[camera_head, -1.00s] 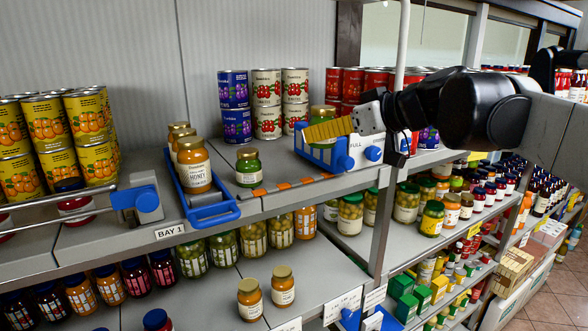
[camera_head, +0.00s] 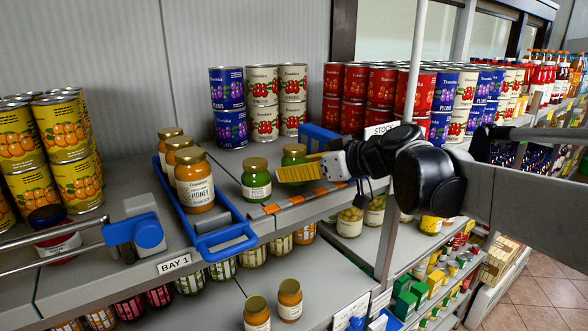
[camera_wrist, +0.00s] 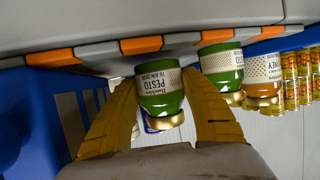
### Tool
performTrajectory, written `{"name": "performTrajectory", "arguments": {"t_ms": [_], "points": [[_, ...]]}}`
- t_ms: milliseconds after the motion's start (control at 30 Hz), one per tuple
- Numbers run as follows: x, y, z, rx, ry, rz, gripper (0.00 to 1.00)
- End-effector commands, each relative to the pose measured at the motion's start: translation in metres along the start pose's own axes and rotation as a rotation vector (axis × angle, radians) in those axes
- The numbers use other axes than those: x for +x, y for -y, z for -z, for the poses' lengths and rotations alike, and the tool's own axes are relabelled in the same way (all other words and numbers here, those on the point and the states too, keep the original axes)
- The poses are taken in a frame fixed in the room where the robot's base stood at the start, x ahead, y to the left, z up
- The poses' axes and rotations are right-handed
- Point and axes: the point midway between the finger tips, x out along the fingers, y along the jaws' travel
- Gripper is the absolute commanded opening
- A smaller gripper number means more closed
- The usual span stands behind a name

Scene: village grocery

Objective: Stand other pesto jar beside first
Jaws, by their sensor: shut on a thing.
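My gripper (camera_head: 300,172) has yellow fingers and is shut on a green pesto jar (camera_head: 294,153) with a gold lid. The held jar is upright, just right of the first pesto jar (camera_head: 256,182), which stands on the shelf near its front edge. In the wrist view, which is upside down, the held pesto jar (camera_wrist: 158,92) sits between both fingers. The first jar (camera_wrist: 222,68) is close beside it there. The fingers hide the held jar's lower part in the head view, so I cannot tell if it touches the shelf.
A blue tray (camera_head: 222,238) with honey jars (camera_head: 194,183) stands left of the first jar. Plum and cherry cans (camera_head: 263,86) stand behind. A blue bin (camera_head: 318,135) is behind my gripper. Orange and grey marks (camera_head: 298,199) run along the shelf edge.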

Motion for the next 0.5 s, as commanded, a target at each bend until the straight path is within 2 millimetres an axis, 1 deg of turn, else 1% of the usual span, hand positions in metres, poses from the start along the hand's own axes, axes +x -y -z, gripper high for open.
{"name": "performTrajectory", "arguments": {"t_ms": [100,433,467,500], "points": [[0.003,-0.0001,-0.007,0.001,-0.001,0.0,0.11],[0.0046,-0.0001,-0.011,0.0,-0.001,0.0,0.11],[0.0048,-0.0001,-0.0115,0.0,0.0,0.0,0.55],[0.0045,-0.0001,-0.0107,0.0,0.0,0.0,0.67]]}}
